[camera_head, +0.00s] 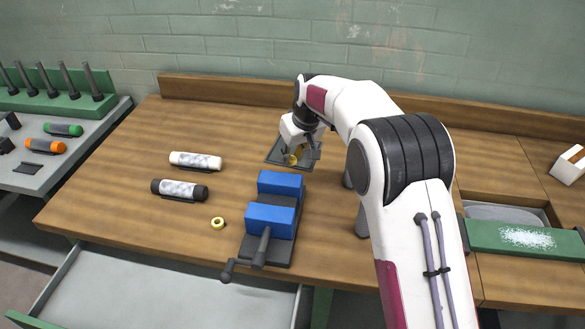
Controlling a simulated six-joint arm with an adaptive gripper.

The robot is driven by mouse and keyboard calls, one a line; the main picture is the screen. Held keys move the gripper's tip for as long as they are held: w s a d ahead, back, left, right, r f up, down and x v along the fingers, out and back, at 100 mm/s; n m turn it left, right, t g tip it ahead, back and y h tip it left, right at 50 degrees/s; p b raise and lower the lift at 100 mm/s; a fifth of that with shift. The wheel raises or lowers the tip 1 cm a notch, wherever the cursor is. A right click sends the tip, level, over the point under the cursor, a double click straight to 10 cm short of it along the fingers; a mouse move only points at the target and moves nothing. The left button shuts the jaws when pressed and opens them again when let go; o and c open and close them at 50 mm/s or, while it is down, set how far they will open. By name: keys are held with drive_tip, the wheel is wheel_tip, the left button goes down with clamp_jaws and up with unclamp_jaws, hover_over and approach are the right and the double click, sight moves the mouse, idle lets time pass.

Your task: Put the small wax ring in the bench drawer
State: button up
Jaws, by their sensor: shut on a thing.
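A small pale-yellow ring (217,223) lies flat on the wooden bench, left of the blue vise. My gripper (301,155) points down over a dark flat mat (276,158) in front of the back wall. It is shut on a golden-yellow round piece (291,160), partly hidden by the fingers; whether this is a ring, and whether it touches the mat, I cannot tell. The bench drawer (170,290) stands open below the bench's front edge, and its visible grey floor is empty.
The blue vise (281,184), its handle toward the front, stands between my gripper and the drawer. White (196,161) and black (180,190) cylinders lie at left. A green tray (525,238) with white grains sits at right. The bench's left front is clear.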

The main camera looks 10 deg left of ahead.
drive_tip(key=shift+f, duration=0.15)
drive_tip(key=shift+f, duration=2.4)
drive_tip(key=shift+f, duration=0.15)
drive_tip(key=o, duration=0.7)
drive_tip(key=shift+v, duration=6.2)
drive_tip(key=shift+w+a, duration=0.1)
